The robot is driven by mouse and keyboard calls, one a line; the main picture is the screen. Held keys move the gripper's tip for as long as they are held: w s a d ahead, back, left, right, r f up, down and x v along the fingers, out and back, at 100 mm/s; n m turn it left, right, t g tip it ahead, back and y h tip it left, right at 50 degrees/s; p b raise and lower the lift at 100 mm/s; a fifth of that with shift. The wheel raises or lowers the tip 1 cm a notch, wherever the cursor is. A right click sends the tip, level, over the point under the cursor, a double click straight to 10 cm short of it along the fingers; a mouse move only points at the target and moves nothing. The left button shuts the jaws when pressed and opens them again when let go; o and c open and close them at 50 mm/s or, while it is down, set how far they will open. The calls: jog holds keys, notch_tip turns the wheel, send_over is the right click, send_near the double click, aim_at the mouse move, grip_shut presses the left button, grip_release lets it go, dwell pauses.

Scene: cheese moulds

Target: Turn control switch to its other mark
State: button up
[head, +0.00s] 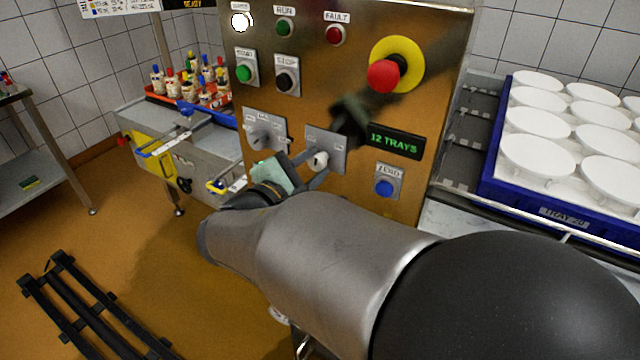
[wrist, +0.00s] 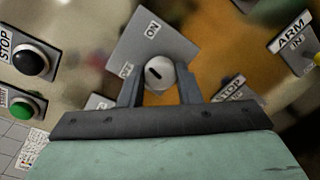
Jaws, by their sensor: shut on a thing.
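The control switch is a pale round knob (head: 318,160) on a grey square plate (head: 336,143) on the panel front. In the wrist view the knob (wrist: 160,74) sits between my two fingers, with a short dark mark on its face. The plate (wrist: 165,42) there carries an ON label and a second label by the left finger that looks like OFF. My gripper (head: 310,166) is shut on the knob, one finger on each side. I cannot tell for certain which label the dark mark points to.
A second switch plate (head: 265,130) is just left. A red emergency button (head: 384,76), a green START button (head: 244,73), a black STOP button (head: 286,80) and a blue ZERO button (head: 384,187) are around it. A blue tray (head: 492,180) of white moulds stands right.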

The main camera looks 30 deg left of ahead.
jog(key=m+b, duration=0.2)
jog(key=b, duration=0.1)
jog(key=f+m+b, duration=0.1)
jog(key=b, duration=0.3)
jog(key=shift+m+y, duration=0.3)
jog(key=shift+m, duration=0.1)
jog(key=m+b, duration=0.1)
jog(key=b, duration=0.2)
jog(key=shift+r+m+b, duration=0.35)
jog(key=shift+m+b, duration=0.05)
jog(key=shift+r, duration=0.1)
jog(key=o, duration=1)
jog(key=shift+c, duration=0.2)
jog(key=s+r, duration=0.1)
jog(key=s, duration=1.6)
jog(key=shift+s+r, duration=0.2)
jog(key=shift+d+p, duration=0.15)
jog(key=shift+p, duration=0.15)
